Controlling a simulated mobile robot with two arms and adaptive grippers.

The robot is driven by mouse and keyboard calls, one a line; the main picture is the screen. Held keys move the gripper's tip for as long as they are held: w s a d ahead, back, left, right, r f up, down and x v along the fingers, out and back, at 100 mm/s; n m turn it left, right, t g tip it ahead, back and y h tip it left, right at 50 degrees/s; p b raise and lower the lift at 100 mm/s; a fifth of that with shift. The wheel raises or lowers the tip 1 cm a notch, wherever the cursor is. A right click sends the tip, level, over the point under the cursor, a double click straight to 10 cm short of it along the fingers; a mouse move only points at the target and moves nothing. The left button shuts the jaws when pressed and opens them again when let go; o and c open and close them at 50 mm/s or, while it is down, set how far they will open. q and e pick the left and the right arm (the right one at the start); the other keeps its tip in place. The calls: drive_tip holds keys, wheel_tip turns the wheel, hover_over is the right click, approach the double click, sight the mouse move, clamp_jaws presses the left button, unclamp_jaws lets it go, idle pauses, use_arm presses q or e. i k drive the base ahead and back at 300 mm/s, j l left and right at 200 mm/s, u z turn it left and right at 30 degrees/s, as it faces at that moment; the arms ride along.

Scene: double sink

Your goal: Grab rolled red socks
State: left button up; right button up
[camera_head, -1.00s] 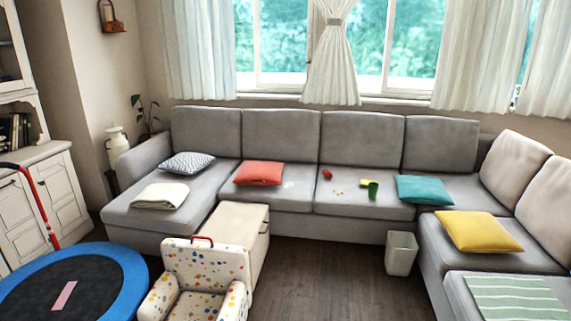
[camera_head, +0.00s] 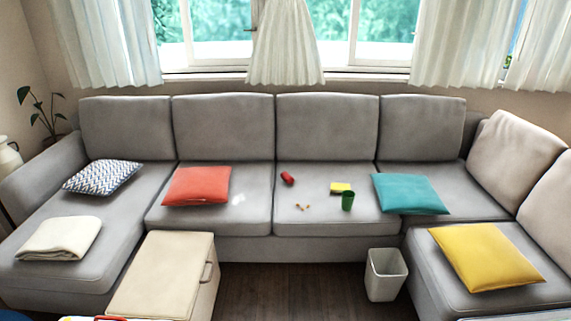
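A small red rolled bundle, which looks like the rolled red socks (camera_head: 287,178), lies on the seat of the grey sofa (camera_head: 240,246), right of the red cushion. Neither of my grippers shows in the head view.
Red (camera_head: 197,186), teal (camera_head: 410,194) and yellow (camera_head: 484,257) cushions lie on the sofa. A cream chest (camera_head: 162,276) and white bin (camera_head: 386,275) stand before it, with bare floor between them.

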sight(286, 176)
drive_tip(key=i, duration=1.05)
